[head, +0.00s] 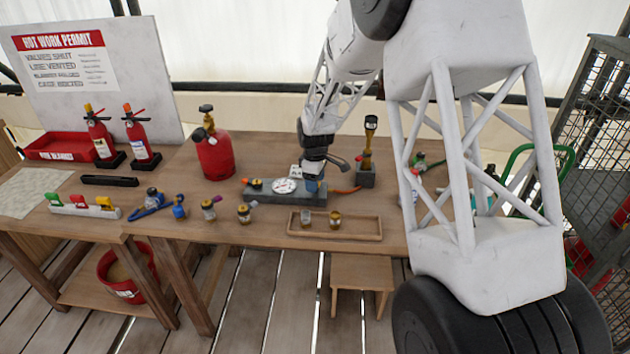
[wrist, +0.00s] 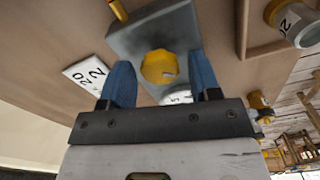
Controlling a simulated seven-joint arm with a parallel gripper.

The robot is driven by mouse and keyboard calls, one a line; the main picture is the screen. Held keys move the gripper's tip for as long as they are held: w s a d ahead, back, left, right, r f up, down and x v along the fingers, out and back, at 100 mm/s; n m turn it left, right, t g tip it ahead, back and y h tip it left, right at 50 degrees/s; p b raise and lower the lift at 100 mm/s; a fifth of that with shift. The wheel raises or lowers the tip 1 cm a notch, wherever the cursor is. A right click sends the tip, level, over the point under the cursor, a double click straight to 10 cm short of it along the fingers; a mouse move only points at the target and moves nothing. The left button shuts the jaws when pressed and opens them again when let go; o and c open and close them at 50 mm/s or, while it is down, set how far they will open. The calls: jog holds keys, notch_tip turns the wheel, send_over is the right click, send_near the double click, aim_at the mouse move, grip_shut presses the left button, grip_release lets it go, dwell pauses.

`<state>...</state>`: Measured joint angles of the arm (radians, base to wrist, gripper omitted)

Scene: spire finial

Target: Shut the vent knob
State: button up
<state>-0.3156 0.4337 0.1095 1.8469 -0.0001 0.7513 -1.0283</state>
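The yellow vent knob (wrist: 158,67) sits on a grey block (wrist: 125,38) in the wrist view. My gripper (wrist: 162,65) has its two blue fingers apart, one on each side of the knob, with a visible gap on both sides. I cannot tell how far down the fingers reach. In the head view my gripper (head: 313,186) is over the right end of the grey block (head: 312,199) and hides the knob. A round white gauge (head: 285,186) is on the block, left of my gripper.
An orange hose (head: 345,190) leaves the block's right end. A brass torch-like piece (head: 369,150) stands behind right, a red cylinder (head: 214,155) behind left. A wooden tray (head: 360,228) with two small brass pieces lies in front. A white numbered card (wrist: 86,74) is beside the block.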

jog(key=c, duration=0.8)
jog(key=shift+o, duration=0.2)
jog(key=shift+m, duration=0.3)
jog(key=m, duration=0.5)
jog(key=shift+m, duration=0.4)
jog(key=m, duration=0.6)
jog(key=o, duration=0.9)
jog(key=shift+o, duration=0.2)
